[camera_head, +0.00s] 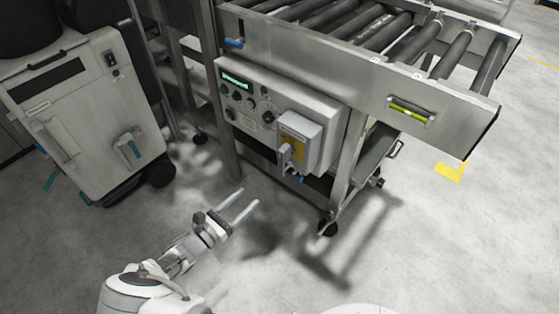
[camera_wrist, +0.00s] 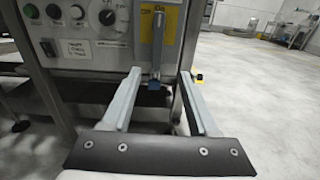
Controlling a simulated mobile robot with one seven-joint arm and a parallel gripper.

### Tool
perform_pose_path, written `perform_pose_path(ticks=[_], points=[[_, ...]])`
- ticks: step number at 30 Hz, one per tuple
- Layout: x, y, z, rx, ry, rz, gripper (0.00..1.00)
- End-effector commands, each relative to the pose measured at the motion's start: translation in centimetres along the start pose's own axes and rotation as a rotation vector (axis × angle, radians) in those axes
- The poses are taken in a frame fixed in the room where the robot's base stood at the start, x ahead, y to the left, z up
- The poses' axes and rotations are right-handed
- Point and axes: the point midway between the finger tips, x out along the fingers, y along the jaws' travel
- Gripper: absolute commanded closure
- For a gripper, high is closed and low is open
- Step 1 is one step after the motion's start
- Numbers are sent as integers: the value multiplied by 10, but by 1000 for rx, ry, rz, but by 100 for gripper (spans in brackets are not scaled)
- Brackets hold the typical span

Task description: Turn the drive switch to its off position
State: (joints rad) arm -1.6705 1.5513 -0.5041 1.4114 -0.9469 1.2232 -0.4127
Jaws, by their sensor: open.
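A grey control panel (camera_head: 262,108) is mounted under the roller conveyor. It carries a black rotary knob (camera_head: 268,117), which also shows in the wrist view (camera_wrist: 107,17). To its right is a grey box with a yellow plate (camera_head: 292,146) and a lever handle (camera_head: 285,156). I cannot tell from the labels which control is the drive switch. My gripper (camera_head: 249,197) is open and empty, in front of and below the panel. In the wrist view the lever lies between the fingertips (camera_wrist: 160,73), apparently farther off.
Buttons and lamps (camera_wrist: 65,12) sit left of the knob. A conveyor leg (camera_head: 347,160) with a caster stands right of the panel. A grey cabinet (camera_head: 90,110) on wheels stands at the left. Floor (camera_head: 440,240) at the right is clear.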

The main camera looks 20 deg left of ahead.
Motion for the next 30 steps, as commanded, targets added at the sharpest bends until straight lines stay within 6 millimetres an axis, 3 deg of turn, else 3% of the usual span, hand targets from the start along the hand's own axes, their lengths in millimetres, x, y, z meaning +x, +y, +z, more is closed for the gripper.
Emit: perform_pose_path(ticks=[4,8,24,30], points=[[1,2,-5,-13,-15,21,40],[18,2,-4,-12,-15,18,40],[133,3,-4,-11,-14,15,40],[160,4,-3,-10,-12,17,40]])
